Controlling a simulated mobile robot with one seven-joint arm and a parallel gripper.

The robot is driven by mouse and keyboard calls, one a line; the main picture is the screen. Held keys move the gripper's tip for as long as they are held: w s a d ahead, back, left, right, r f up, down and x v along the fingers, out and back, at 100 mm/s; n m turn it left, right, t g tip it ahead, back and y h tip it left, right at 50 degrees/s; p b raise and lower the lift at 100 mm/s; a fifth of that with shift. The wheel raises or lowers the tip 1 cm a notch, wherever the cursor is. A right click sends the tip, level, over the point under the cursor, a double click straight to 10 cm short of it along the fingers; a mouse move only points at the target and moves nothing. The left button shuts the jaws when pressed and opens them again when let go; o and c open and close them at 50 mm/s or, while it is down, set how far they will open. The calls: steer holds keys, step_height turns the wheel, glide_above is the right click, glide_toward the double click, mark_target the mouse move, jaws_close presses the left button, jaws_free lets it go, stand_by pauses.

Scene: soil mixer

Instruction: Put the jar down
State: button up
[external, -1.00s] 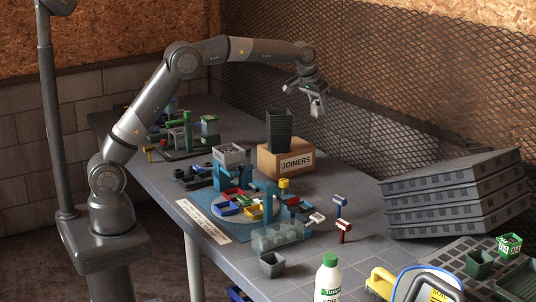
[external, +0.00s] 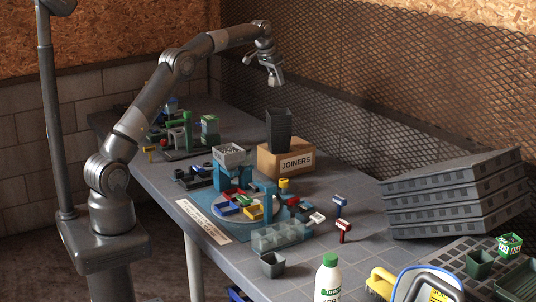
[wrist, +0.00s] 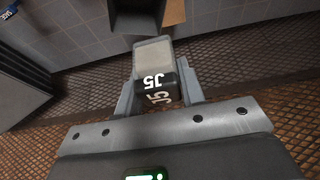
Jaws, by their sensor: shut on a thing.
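In the wrist view my gripper (wrist: 157,80) is shut on a small squarish jar (wrist: 153,53). The jar has a pale grey face and a dark part marked "J5". A finger is on each side of it. In the external view the jar is too small and dark to tell clearly from the fingers. It is held in the air, apart from the table (external: 340,245).
Black pots (external: 278,128) stand on a cardboard box marked JOINERS (external: 285,162). A blue fixture with coloured bins (external: 240,205) is in the middle. Stacked trays (external: 455,190) are at the right. A mesh wall (external: 370,90) runs behind.

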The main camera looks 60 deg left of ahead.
steer(key=s+a, duration=0.3)
steer(key=a, duration=0.6)
steer(key=s+a, duration=0.3)
steer(key=a, duration=0.7)
step_height(320, 180, down, 37)
steer(key=shift+w+d+r, duration=0.15)
steer(key=o, duration=1)
